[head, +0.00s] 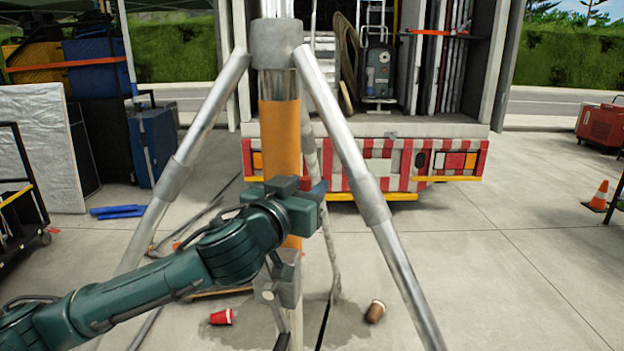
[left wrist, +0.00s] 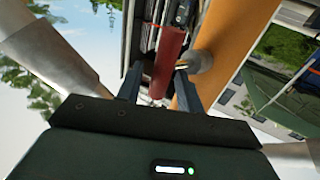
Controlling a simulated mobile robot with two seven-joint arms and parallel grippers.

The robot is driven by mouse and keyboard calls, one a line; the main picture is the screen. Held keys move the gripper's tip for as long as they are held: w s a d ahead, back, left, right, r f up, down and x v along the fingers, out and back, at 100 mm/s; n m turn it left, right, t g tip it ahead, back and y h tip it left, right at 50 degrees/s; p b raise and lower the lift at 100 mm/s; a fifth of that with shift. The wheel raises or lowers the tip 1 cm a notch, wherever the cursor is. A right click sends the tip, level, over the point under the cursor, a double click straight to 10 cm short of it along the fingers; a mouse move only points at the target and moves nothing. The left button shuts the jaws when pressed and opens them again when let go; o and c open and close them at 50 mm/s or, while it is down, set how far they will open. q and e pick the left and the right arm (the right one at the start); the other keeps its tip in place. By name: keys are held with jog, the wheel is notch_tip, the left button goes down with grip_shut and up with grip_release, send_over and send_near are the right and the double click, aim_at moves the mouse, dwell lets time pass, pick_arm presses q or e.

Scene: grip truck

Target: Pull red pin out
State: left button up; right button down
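The red pin (left wrist: 168,55) is a red cylinder in the left wrist view, beside the orange column (left wrist: 207,55) of a metal tripod stand. A grey round fitting (left wrist: 197,62) joins near it on the column. My left gripper (left wrist: 158,80) has its two fingers apart on either side of the pin's near end, with a gap visible on the left side. In the head view my left gripper (head: 304,200) is in front of the orange column (head: 280,140) and hides most of the pin area. My right gripper is not in view.
Tripod legs (head: 345,145) slope down on both sides of my left gripper. A red cup (head: 221,317) and a brown cup (head: 375,311) lie on the concrete. A truck with a striped tail (head: 405,162) stands behind.

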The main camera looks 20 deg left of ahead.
pick_arm(q)
jog(key=shift+w, duration=0.1)
jog(key=shift+r, duration=0.1)
jog(key=shift+c, duration=0.5)
grip_shut()
